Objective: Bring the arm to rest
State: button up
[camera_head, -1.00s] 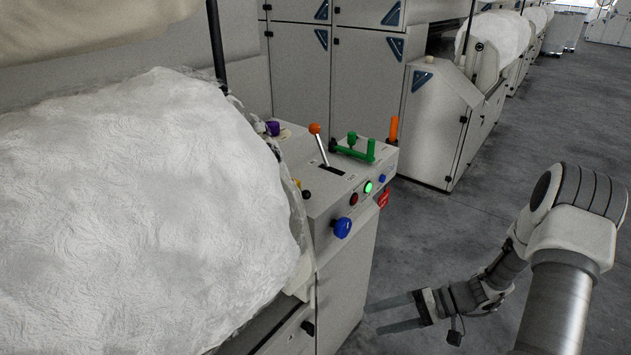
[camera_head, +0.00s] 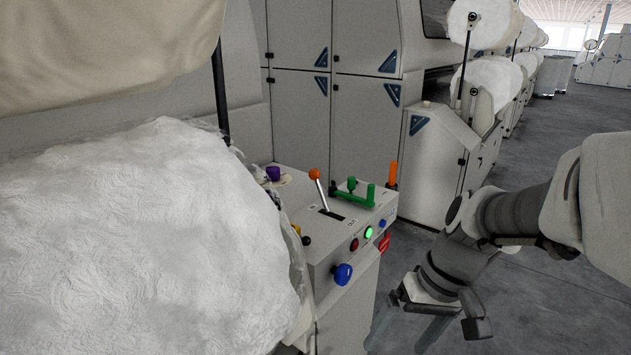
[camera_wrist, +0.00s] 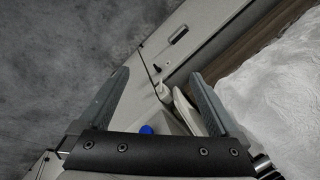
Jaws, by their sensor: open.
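My gripper (camera_head: 408,328) hangs at the lower right in the head view, beside the front of the control box and over the grey floor, its fingers pointing down. In the wrist view the two fingers of my gripper (camera_wrist: 160,98) stand wide apart with nothing between them. The control box (camera_head: 325,258) carries an orange-tipped lever (camera_head: 319,192), a green handle (camera_head: 354,195) and a blue knob (camera_head: 343,274). The blue knob shows small in the wrist view (camera_wrist: 146,129), near the gripper's base. My gripper appears apart from these controls.
A large white fibre roll (camera_head: 140,240) fills the left side. Grey machine cabinets (camera_head: 365,135) stand behind the control box. An orange upright handle (camera_head: 392,174) rises at the box's far edge. Open grey floor (camera_head: 535,305) lies to the right.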

jog(key=s+r+m+t+h, duration=0.1)
jog(key=s+r+t+h, duration=0.2)
jog(key=s+r+t, duration=0.35)
notch_tip(320, 180, up, 15)
jog(key=s+d+g+p, duration=0.1)
jog(key=p, duration=1.2)
jog(key=shift+r, duration=0.15)
